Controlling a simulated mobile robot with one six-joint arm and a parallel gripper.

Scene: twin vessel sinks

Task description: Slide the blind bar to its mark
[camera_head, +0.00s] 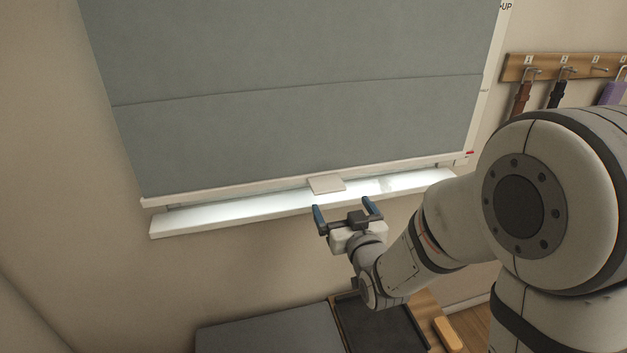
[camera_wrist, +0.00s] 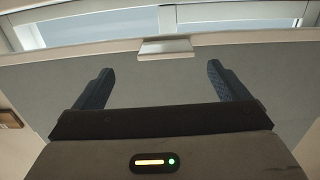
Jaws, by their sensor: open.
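A grey fabric blind (camera_head: 300,90) hangs over a window, lowered almost to the sill. Its pale bottom bar (camera_head: 240,190) carries a light tab (camera_head: 327,184) near the middle. The bar and tab (camera_wrist: 166,48) also show in the wrist view, with the tab between and beyond my fingers. A scale strip (camera_head: 485,90) runs down the right side, with "UP" at its top and a red mark (camera_head: 470,153) near the bar's right end. My gripper (camera_head: 345,211) has its blue fingers apart and empty, just in front of the tab and not touching it.
The lit white sill (camera_head: 220,218) lies just under the bar. A wooden hook rail (camera_head: 565,68) with hanging straps is on the wall at right. Below are a grey surface (camera_head: 270,333), a dark tray (camera_head: 375,325) and a small wooden block (camera_head: 447,334).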

